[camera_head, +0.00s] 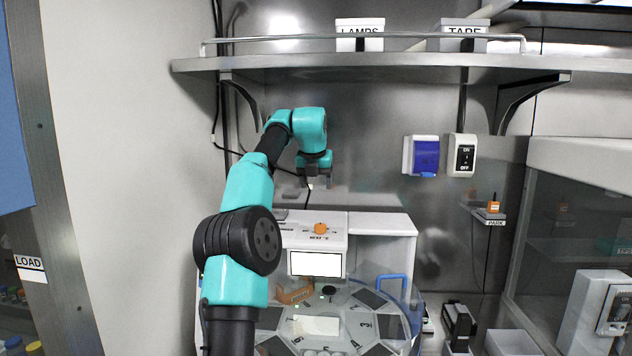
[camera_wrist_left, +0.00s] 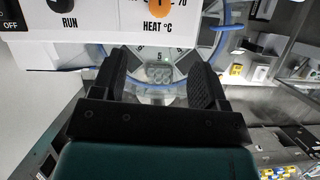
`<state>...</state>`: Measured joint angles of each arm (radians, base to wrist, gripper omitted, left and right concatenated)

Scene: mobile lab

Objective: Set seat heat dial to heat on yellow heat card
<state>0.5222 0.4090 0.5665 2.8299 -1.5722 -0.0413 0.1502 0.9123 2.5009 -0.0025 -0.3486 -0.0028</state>
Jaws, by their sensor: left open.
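An orange heat dial (camera_head: 320,228) sits on the sloped top panel of a white machine (camera_head: 384,226). In the left wrist view the orange dial (camera_wrist_left: 161,8) is cut by the top edge, above the printed HEAT °C label. Its exact setting is too small to read. My left gripper (camera_head: 318,186) hangs above and behind the dial, apart from it. In the left wrist view its two black fingers (camera_wrist_left: 163,72) are apart with nothing held between them. I cannot make out a yellow heat card for certain. My right gripper is out of view.
A round clear-covered carousel (camera_head: 400,322) stands in front of the machine, with a blue handle (camera_head: 392,284). A blank white panel (camera_head: 316,264) is on the machine's front. A shelf (camera_head: 380,62) with LAMPS and TAPE boxes runs above. An orange item (camera_head: 493,207) rests at PARK.

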